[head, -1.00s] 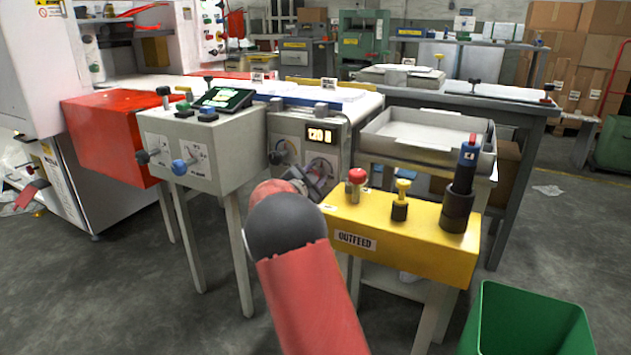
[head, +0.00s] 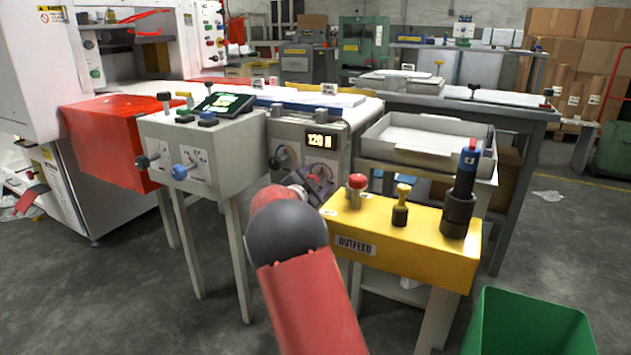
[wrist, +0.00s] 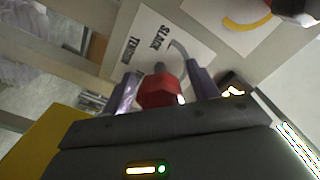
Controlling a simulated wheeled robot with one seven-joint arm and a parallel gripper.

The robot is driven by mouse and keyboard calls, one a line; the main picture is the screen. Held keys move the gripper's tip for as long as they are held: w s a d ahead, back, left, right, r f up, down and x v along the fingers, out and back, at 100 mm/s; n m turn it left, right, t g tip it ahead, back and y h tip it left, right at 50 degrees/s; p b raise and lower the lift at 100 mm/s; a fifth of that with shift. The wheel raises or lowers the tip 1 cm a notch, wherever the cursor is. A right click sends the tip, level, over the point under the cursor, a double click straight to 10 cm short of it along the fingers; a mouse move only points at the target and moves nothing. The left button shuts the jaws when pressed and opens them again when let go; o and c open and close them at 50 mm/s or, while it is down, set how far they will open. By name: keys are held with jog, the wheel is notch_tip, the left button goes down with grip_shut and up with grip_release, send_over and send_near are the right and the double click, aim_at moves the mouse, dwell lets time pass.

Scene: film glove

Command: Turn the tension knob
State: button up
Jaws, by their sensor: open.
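The tension knob (wrist: 160,93) is a red faceted knob on a pale panel, beside a white label with a curved arc and the words SLACK and TENSION. In the wrist view my gripper (wrist: 163,88) is open, with one finger on each side of the knob. I cannot tell whether either finger touches it. In the head view my gripper (head: 318,183) is at the front of the grey tension box (head: 340,140), whose lit display (head: 322,141) reads 120 N. My gripper and arm largely hide the knob there.
A dark knob (head: 283,158) sits left on the same box. A grey control box (head: 205,150) with a blue knob stands to the left. The yellow OUTFEED box (head: 400,240) with buttons and a dark stacked post (head: 461,195) is close on the right. A green bin (head: 530,325) stands front right.

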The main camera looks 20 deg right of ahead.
jog(key=v, duration=0.7)
jog(key=shift+s+a, duration=0.25)
jog(key=shift+a, duration=0.1)
jog(key=s+a+r+n+t+y+p, duration=0.3)
jog(key=s+a+r+n+y+p, duration=0.1)
jog(key=a+r+n+y, duration=0.4)
jog(key=s+a+r+n+g+y+p, duration=0.1)
jog(key=s+a+r+n+y, duration=0.15)
jog(key=s, duration=0.35)
jog(key=s+a+r+n+y+p, duration=0.1)
jog(key=s+a+r+n+y, duration=0.1)
jog(key=s+a+n+y, duration=0.3)
jog(key=s+f+n+g+p, duration=0.2)
jog(key=s+g, duration=0.1)
jog(key=s, duration=1)
jog(key=s+f+n+g+h+p, duration=0.1)
jog(key=s+f+n+g, duration=0.1)
jog(key=s, duration=1.2)
jog(key=shift+f+g+p, duration=0.35)
jog(key=shift+f+g, duration=0.2)
jog(key=shift+g, duration=0.65)
